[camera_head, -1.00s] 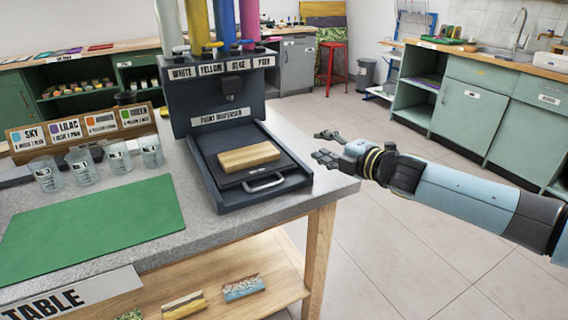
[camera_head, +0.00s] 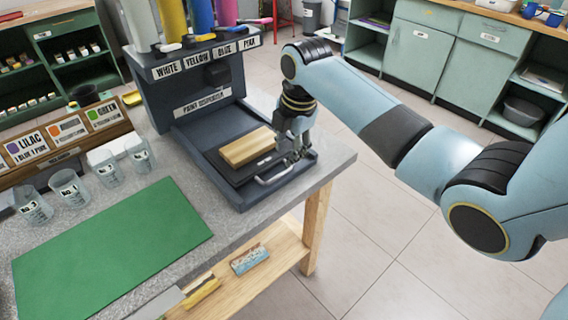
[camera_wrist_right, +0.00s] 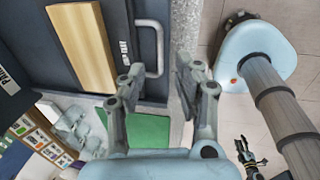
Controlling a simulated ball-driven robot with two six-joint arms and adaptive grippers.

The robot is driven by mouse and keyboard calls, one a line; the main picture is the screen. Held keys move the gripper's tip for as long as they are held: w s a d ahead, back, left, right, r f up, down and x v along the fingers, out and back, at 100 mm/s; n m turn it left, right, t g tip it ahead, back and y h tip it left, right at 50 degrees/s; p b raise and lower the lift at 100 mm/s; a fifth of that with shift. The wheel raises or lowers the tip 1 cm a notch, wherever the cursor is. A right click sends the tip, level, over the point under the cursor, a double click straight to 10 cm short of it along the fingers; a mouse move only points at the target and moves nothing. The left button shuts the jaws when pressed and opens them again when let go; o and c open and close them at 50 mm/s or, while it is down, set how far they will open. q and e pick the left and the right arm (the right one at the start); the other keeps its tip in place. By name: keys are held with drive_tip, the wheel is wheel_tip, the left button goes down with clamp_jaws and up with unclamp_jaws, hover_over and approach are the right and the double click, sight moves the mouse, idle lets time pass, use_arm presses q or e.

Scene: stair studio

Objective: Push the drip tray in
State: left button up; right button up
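The dark drip tray (camera_head: 242,176) lies in the base of the paint dispenser (camera_head: 187,92), with a wooden block (camera_head: 248,147) on it. Its grey bar handle (camera_head: 274,178) faces the front. My right gripper (camera_head: 296,156) points down at the tray's front right, beside the handle. In the right wrist view my right gripper (camera_wrist_right: 160,68) has its fingers apart, close to the handle (camera_wrist_right: 155,48); I cannot tell whether they touch it. A small dark gripper (camera_wrist_right: 250,156), apparently my left, shows at lower right there; its fingers are too small to judge. The head view lacks it.
A green mat (camera_head: 115,245) and several clear cups (camera_head: 72,188) stand left of the dispenser on the grey table. Label stands (camera_head: 65,137) are behind the cups. The table's right edge is close to the dispenser; open floor (camera_head: 390,220) lies beyond.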

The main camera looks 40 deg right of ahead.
sight(283, 172)
drive_tip(key=f, duration=0.2)
drive_tip(key=w+f, duration=0.1)
drive_tip(key=f, duration=0.4)
drive_tip(key=shift+w+f, duration=0.1)
drive_tip(key=shift+w, duration=0.15)
drive_tip(key=shift+a, duration=0.1)
clamp_jaws()
